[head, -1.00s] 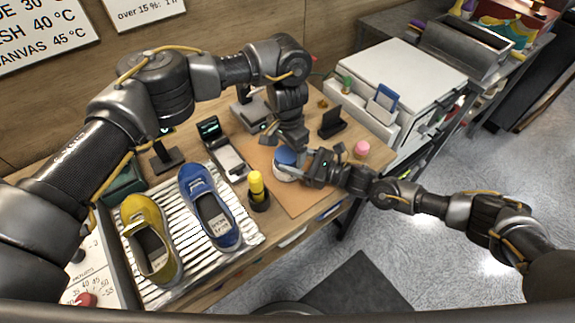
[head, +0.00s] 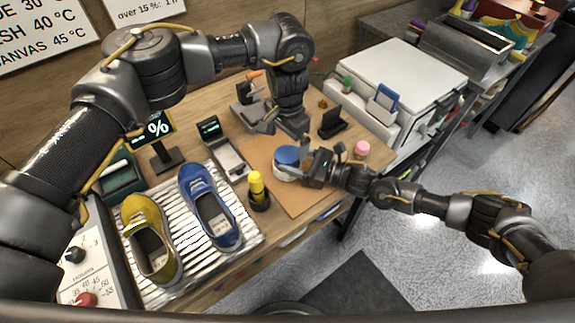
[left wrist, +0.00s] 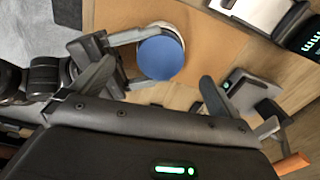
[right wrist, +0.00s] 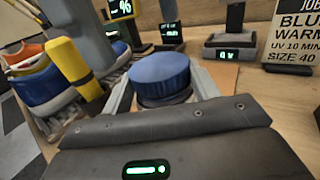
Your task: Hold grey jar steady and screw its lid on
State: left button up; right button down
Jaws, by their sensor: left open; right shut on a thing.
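The grey jar (right wrist: 165,98) stands on the brown mat with the blue lid (head: 287,155) on its top; the lid also shows in the left wrist view (left wrist: 160,57). I cannot tell how tightly the lid sits. My right gripper (head: 305,170) is shut on the jar, with a finger on each side below the lid. My left gripper (left wrist: 155,88) is open and empty. It is apart from the lid, behind it in the head view. The fingers hide much of the jar.
Blue (head: 210,205) and yellow (head: 150,240) sneakers lie on a ribbed tray. A pink item (head: 361,149) is to the right. The brown mat (head: 305,203) is bare in front of the jar.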

pick_arm(q)
notch_tip(320, 180, up, 12)
pick_arm(e)
jog(key=shift+f, duration=0.1)
pick_arm(q)
jog(key=shift+f, duration=0.15)
dwell(0.3)
pick_arm(e)
jog(key=shift+c, duration=1.6)
grip_release()
jog(key=shift+d, duration=0.1)
jog(key=b+v, duration=0.3)
jog(key=v, duration=0.6)
jog(key=shift+d+f, duration=0.1)
jog(key=shift+d, duration=0.05)
pick_arm(q)
jog(key=shift+f, duration=1.75)
pick_arm(e)
jog(key=shift+s+d, duration=0.3)
jog(key=shift+d, duration=0.3)
